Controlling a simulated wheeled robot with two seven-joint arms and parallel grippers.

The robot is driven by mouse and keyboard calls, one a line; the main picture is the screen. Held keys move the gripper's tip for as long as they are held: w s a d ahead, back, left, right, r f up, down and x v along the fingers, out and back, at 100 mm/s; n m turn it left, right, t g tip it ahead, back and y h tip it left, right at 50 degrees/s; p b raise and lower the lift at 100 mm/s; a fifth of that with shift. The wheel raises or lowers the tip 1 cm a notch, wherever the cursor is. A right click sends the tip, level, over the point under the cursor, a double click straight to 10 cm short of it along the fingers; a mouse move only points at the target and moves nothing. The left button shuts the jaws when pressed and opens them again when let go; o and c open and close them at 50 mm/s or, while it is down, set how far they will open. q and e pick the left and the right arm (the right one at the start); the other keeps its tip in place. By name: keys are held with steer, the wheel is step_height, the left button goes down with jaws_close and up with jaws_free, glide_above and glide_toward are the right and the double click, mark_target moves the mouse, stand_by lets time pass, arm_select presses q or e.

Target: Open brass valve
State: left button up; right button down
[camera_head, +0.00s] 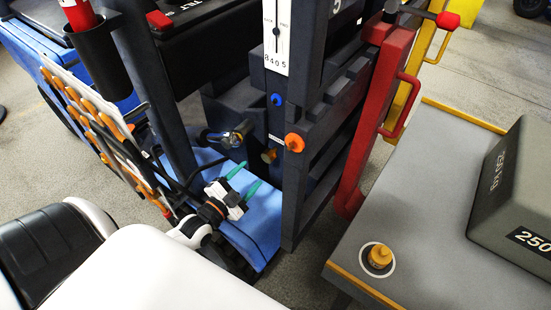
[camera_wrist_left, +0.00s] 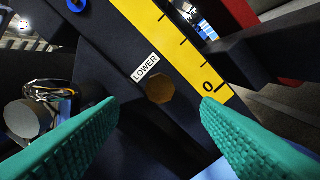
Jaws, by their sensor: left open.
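The brass valve (camera_head: 268,156) is a small knob low on the dark upright frame. In the left wrist view the brass valve (camera_wrist_left: 160,90) shows face-on as a brass disc below a white "LOWER" label (camera_wrist_left: 145,67). My left gripper (camera_head: 243,178) has teal fingers and points toward the frame from the near side. It is open and empty. In the left wrist view its fingers (camera_wrist_left: 158,108) stand to either side of and nearer than the valve, apart from it. My right gripper is not in view.
A blue knob (camera_head: 276,99) and an orange knob (camera_head: 294,142) are on the same frame. A silver cylinder with wires (camera_head: 232,134) sits left of the valve. A red post (camera_head: 378,110) and grey table (camera_head: 420,225) with a weight block (camera_head: 515,190) stand right.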

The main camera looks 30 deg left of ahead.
mark_target(266, 159)
arm_select(q)
steer(key=w, duration=0.9)
steer(key=shift+d, duration=0.3)
steer(key=shift+w, duration=0.5)
steer(key=shift+c, duration=1.4)
steer(key=c, duration=0.7)
